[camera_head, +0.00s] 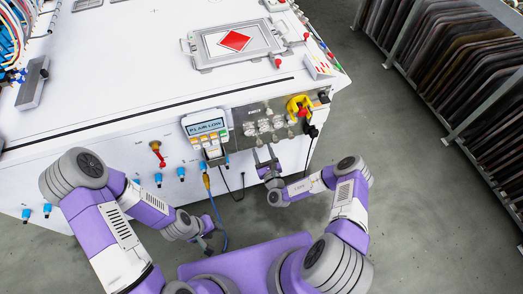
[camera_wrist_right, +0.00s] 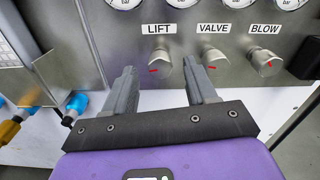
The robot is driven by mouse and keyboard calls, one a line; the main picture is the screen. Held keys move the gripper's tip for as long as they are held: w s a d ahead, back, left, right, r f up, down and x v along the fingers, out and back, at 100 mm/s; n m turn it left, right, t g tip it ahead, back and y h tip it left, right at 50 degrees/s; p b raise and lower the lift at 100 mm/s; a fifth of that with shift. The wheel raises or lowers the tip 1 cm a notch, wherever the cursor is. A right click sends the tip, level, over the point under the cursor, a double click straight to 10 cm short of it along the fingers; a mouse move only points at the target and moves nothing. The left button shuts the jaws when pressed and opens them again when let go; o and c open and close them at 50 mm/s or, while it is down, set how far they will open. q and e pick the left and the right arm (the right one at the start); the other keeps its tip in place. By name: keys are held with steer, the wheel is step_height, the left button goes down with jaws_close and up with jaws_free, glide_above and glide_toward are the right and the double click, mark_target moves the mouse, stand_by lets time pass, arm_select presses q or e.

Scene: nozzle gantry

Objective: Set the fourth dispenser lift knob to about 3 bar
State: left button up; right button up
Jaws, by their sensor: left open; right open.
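The lift knob (camera_wrist_right: 161,66) is a round metal knob with a red mark, under a white LIFT label (camera_wrist_right: 159,28) on the grey panel. My right gripper (camera_wrist_right: 158,72) is open and empty, its fingers pointing at the panel on either side of the lift knob in the wrist view. I cannot tell whether they touch it. The gauges (camera_wrist_right: 182,3) above are cut off, so no pressure can be read. In the head view my right gripper (camera_head: 264,155) is just in front of the panel's lower edge. My left gripper (camera_head: 209,243) is open and low, away from the panel.
The valve knob (camera_wrist_right: 213,60) and blow knob (camera_wrist_right: 264,62) sit right of the lift knob. A handheld display unit (camera_head: 206,130) hangs left of the panel; cables hang below. A yellow and red switch (camera_head: 299,106) is at the panel's right. Racks (camera_head: 450,70) stand at right.

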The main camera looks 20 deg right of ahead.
steer(key=shift+w, duration=0.8)
jaws_close()
steer(key=m+p, duration=0.2)
steer(key=m, duration=0.1)
steer(key=shift+m, duration=0.3)
steer(key=shift+m+p, duration=0.7)
steer(key=shift+m, duration=1.4)
